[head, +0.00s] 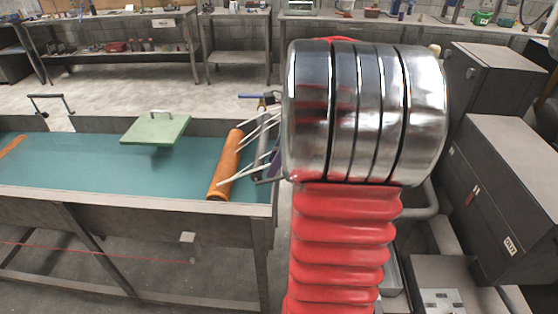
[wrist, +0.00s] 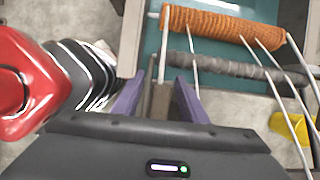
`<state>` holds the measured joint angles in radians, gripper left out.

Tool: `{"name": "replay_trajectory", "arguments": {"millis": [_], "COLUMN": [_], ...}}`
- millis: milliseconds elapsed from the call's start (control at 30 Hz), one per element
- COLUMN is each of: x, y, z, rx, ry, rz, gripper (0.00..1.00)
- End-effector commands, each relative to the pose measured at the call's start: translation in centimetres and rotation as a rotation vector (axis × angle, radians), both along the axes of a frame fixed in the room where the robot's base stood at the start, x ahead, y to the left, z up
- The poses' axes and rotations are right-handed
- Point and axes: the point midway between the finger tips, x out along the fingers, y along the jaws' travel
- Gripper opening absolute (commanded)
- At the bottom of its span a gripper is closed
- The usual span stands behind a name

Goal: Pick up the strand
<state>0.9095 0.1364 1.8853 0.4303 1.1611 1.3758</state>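An orange mesh tube (head: 226,165) lies at the right end of the tank; it also shows at the top of the wrist view (wrist: 225,25). Several thin white strands (head: 245,173) reach from the tube towards the right, past the tank's rim. In the wrist view, one white strand (wrist: 164,45) comes down from the tube's left end towards my gripper (wrist: 159,77). A grey rough bar (wrist: 235,69) crosses below the tube. My gripper's purple fingers are apart, with nothing clearly held between them. In the head view the gripper is mostly hidden behind my arm.
The long tank (head: 150,213) has a teal floor, with a green handled plate (head: 157,129) towards its back. A yellow object (wrist: 296,132) shows at the wrist view's right. Dark cabinets (head: 505,175) stand right of my arm. Workbenches (head: 115,18) line the back wall.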

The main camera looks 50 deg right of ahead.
Motion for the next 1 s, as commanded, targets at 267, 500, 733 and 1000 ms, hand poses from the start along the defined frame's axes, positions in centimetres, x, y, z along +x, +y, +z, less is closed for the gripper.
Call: {"name": "replay_trajectory", "arguments": {"millis": [267,500,733,1000], "x": [0.01,0.02,0.02,0.04], "y": [0.02,0.03,0.03,0.03], "z": [0.01,0.01,0.02,0.33], "rx": [0.000,0.000,0.000,0.000], "ry": [0.000,0.000,0.000,0.000], "rz": [0.000,0.000,0.001,0.001], "gripper": [0.24,0.07,0.00,0.00]}}
